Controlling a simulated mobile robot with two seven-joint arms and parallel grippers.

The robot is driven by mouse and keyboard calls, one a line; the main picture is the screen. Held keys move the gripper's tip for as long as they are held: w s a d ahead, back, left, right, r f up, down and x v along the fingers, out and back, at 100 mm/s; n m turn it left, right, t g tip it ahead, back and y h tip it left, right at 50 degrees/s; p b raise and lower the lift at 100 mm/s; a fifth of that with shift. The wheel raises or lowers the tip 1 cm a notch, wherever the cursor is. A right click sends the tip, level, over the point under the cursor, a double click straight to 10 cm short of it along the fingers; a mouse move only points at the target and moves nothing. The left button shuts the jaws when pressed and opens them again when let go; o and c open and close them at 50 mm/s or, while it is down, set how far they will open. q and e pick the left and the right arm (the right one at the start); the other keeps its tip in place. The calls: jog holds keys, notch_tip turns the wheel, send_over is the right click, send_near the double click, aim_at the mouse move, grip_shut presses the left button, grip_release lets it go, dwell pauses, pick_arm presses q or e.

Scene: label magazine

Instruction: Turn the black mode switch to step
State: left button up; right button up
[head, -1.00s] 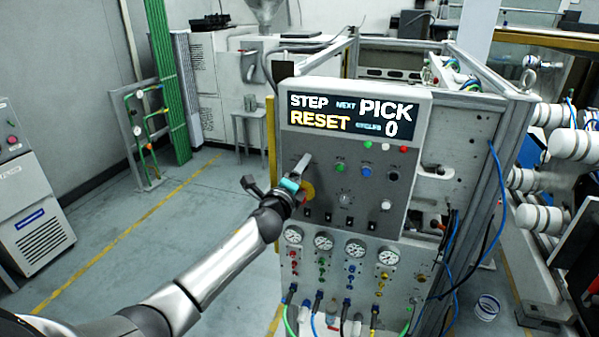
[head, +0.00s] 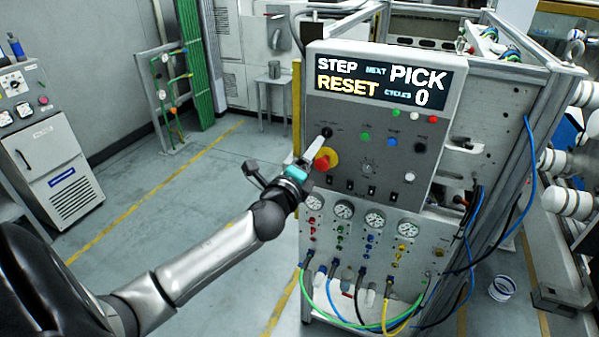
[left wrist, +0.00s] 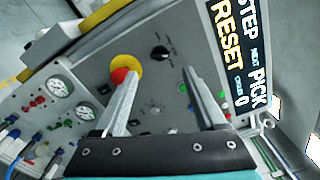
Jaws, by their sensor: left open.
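The black mode switch (head: 327,132) is on the upper left of the grey control panel. In the left wrist view it is a round black knob (left wrist: 159,52) with a pale pointer mark. My left gripper (head: 318,145) is just in front of the panel, its fingers partly overlapping the switch area in the head view. In the left wrist view the gripper (left wrist: 159,75) is open and empty, with the knob visible between and beyond its fingertips. I cannot tell contact. The display (head: 380,80) reads STEP, NEXT PICK, RESET, CYCLES 0. My right gripper is not in view.
A red emergency button (head: 321,162) on a yellow base sits just below the switch, close to one finger. Other coloured buttons (head: 365,136) lie to the right. Gauges (head: 344,209) and hoses (head: 345,309) are below. Open floor lies left of the panel.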

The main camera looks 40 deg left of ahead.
pick_arm(q)
jog(key=v, duration=0.6)
jog(key=shift+s+b, duration=0.2)
jog(key=shift+b, duration=0.15)
